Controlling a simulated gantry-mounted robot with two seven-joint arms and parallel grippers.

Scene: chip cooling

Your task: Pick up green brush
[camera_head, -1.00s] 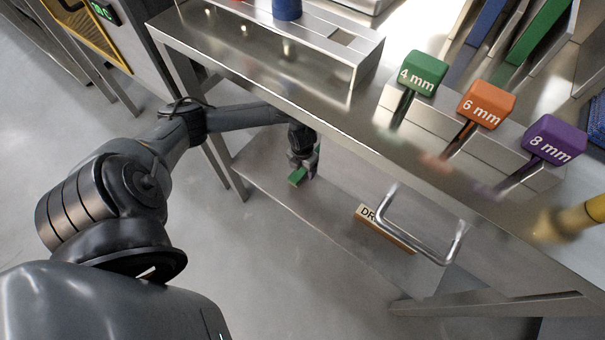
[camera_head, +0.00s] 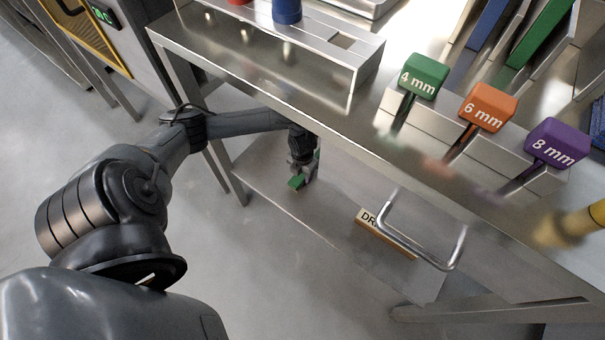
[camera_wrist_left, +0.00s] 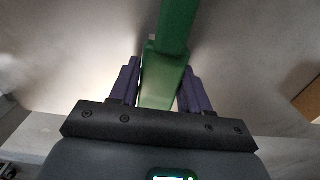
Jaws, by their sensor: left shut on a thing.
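The green brush (camera_head: 296,183) is at my left gripper, over the metal lower shelf under the bench. In the head view only a small green part of it shows. In the left wrist view its green handle (camera_wrist_left: 176,30) runs up from between the purple finger pads, with a wider green block (camera_wrist_left: 161,78) nearer the palm. My left gripper (camera_head: 303,174) is shut on this green piece, and it also shows in the left wrist view (camera_wrist_left: 161,88). Bristles cannot be made out.
The bench top edge (camera_head: 300,115) overhangs the lower shelf (camera_head: 330,220). A wooden-edged sign (camera_head: 385,238) and a bent metal handle (camera_head: 420,245) are to the right. Green (camera_head: 424,76), orange (camera_head: 488,107) and purple (camera_head: 555,143) labelled blocks stand on the bench.

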